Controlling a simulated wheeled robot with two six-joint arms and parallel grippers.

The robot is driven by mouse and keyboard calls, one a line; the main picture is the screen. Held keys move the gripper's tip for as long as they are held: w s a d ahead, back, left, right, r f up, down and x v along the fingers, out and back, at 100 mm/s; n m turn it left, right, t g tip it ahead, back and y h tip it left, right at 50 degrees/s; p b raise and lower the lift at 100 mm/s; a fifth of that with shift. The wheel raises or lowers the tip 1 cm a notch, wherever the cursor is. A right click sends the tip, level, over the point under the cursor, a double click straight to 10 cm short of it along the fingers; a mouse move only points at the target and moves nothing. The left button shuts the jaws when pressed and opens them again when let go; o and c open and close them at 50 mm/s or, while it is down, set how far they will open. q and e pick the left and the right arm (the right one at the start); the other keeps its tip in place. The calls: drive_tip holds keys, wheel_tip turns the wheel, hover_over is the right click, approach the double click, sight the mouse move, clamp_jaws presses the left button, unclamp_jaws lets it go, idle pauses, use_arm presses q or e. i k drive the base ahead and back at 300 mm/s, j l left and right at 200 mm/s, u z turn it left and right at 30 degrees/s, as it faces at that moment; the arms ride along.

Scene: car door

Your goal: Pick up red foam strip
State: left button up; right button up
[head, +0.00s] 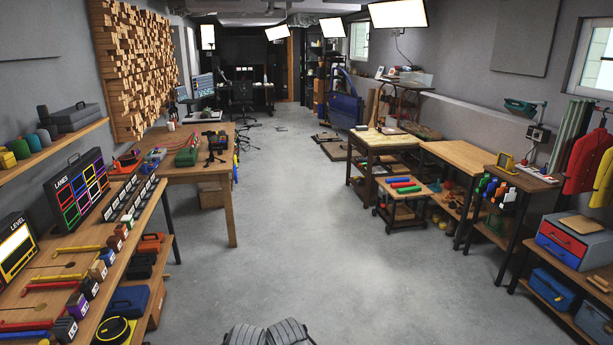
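A red foam strip (398,180) lies on top of a low wheeled wooden cart (421,192), right of the middle of the head view. The cart is well ahead of me across the floor. Only dark grey ribbed parts, which seem to be mine, show at the bottom edge.
Open concrete floor (310,230) lies between me and the cart. A taller wooden table (383,139) stands behind the cart. Workbenches (457,155) line the right wall. A long bench (60,267) and a wooden table (208,172) stand left. A blue car door (343,105) is far back.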

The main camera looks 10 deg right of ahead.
sight(401, 185)
drive_tip(key=i+l+z, duration=0.8)
drive_tip(key=i+z, duration=0.45)
drive_tip(key=i+l+z, duration=0.1)
drive_tip(key=i, duration=1.7)
drive_tip(key=i+l+u, duration=0.1)
drive_tip(key=i+u, duration=0.15)
drive_tip(key=i, duration=0.2)
drive_tip(key=i+l+u, duration=0.2)
drive_tip(key=i, duration=0.3)
drive_tip(key=i+l+u, duration=0.25)
drive_tip(key=i, duration=0.2)
drive_tip(key=i+l+u, duration=0.25)
drive_tip(key=i+l, duration=0.05)
drive_tip(key=i, duration=0.1)
